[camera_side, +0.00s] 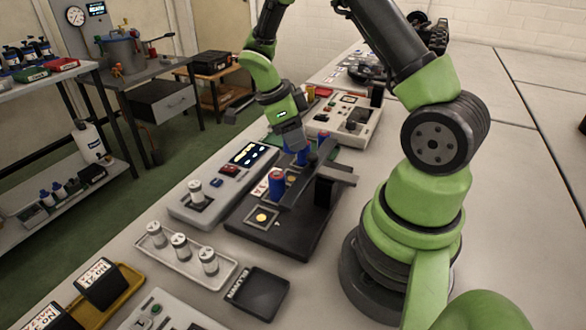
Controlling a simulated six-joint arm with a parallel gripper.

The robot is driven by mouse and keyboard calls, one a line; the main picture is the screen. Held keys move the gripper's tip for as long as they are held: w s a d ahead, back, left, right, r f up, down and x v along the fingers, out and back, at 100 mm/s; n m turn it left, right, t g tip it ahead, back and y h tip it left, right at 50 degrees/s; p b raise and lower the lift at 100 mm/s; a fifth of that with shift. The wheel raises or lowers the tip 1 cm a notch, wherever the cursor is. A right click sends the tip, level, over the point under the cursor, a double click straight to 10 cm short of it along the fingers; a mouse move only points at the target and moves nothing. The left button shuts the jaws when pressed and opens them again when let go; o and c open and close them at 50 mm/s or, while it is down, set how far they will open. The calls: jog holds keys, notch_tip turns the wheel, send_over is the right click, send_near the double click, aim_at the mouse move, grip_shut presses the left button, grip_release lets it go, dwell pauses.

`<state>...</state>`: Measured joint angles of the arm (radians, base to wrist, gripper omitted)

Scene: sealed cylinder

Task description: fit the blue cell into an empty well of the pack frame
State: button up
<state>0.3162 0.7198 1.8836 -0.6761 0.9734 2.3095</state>
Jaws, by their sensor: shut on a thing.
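My gripper (290,138) points down over the far part of the dark pack frame (295,238). It is shut on a blue cell (302,157), which shows just below the fingers. At this size I cannot tell whether its lower end is above the frame or in a well. Another blue cell with a reddish top (277,184) stands upright in the frame, nearer the camera. An empty square well with a gold contact (262,217) lies at the frame's near end. A dark arm and bar of the frame's fixture (335,175) partly hide the far wells.
A grey tester with a lit screen (225,190) holds a silver cell (196,191) left of the frame. A beige device (350,128) stands behind.

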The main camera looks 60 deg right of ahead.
aim_at(294, 178)
notch_tip(294, 178, down, 7)
dwell(0.3)
jog(key=shift+f, duration=0.35)
jog(key=o, duration=0.7)
jog(key=shift+r, duration=0.1)
